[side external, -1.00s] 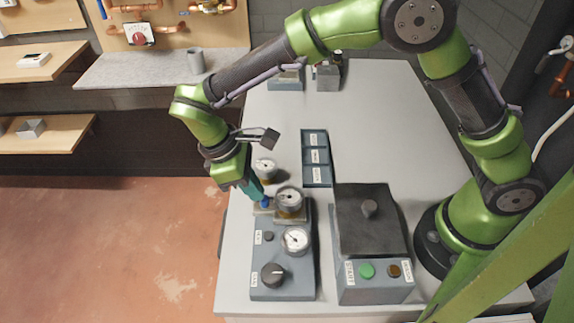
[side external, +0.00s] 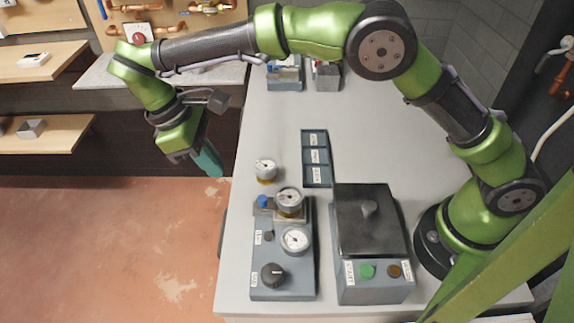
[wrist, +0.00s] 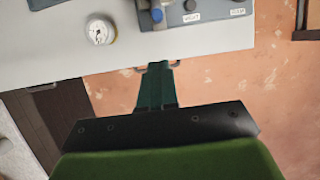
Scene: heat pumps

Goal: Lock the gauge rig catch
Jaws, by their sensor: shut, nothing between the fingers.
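The gauge rig (side external: 283,262) is a blue-grey box at the front left of the table, with a dial gauge (side external: 295,239) and a black knob (side external: 273,274) on top. At its back end a second gauge (side external: 289,200) sits in a metal holder, with a small blue-tipped catch (side external: 262,202) at its left. The blue tip also shows at the top of the wrist view (wrist: 157,15). My gripper (side external: 213,168), with teal fingers, is shut and empty. It hangs off the table's left edge, apart from the rig.
A loose gauge (side external: 266,170) stands on the table behind the rig; a labelled tray (side external: 316,158) lies right of it. A dark-lidded box (side external: 372,240) with green and amber buttons stands right of the rig. The table middle (side external: 375,130) is clear.

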